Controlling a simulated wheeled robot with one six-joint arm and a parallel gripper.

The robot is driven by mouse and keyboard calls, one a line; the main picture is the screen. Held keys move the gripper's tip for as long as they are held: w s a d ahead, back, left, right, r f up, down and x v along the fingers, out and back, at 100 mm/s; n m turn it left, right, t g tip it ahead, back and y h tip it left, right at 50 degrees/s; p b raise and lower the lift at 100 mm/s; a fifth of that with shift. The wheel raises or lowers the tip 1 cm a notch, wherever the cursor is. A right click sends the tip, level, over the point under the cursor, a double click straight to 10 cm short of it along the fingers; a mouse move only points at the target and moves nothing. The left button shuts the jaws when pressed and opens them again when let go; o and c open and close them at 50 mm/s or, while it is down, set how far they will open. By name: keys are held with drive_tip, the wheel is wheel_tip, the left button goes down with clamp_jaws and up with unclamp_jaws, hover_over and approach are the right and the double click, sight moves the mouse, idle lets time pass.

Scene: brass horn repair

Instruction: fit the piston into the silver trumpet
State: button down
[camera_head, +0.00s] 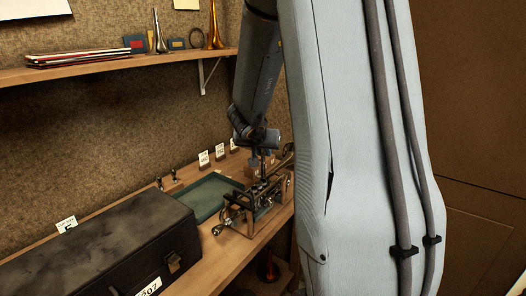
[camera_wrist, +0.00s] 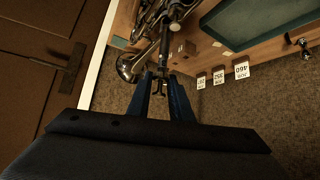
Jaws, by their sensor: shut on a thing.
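The silver trumpet (camera_head: 262,198) is held in a fixture on the bench in the head view. Its silver bell (camera_wrist: 130,66) and part of its tubing show in the wrist view. My gripper (camera_head: 262,149) is above the trumpet's valve area, pointing down. In the wrist view my gripper (camera_wrist: 160,84) is shut on a small, slim thing, which looks like the piston (camera_head: 263,163).
A green tray (camera_head: 207,197) lies left of the fixture. A black case (camera_head: 110,245) fills the near bench. Small upright pieces (camera_head: 174,175) and numbered cards (camera_head: 204,158) stand along the wall. A shelf (camera_head: 130,66) with books and a brass horn (camera_head: 214,28) is above.

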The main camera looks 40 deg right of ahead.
sight(263, 166)
drive_tip(key=shift+f+b, duration=3.35)
drive_tip(key=shift+f, duration=0.9)
drive_tip(key=shift+r+p, duration=1.1)
drive_tip(key=shift+p, duration=0.3)
drive_tip(key=shift+r+p, duration=0.35)
drive_tip(key=shift+p, duration=0.05)
drive_tip(key=shift+r+p, duration=1.35)
drive_tip(key=shift+p, duration=0.4)
drive_tip(key=shift+r+p, duration=1.1)
drive_tip(key=shift+p, duration=0.2)
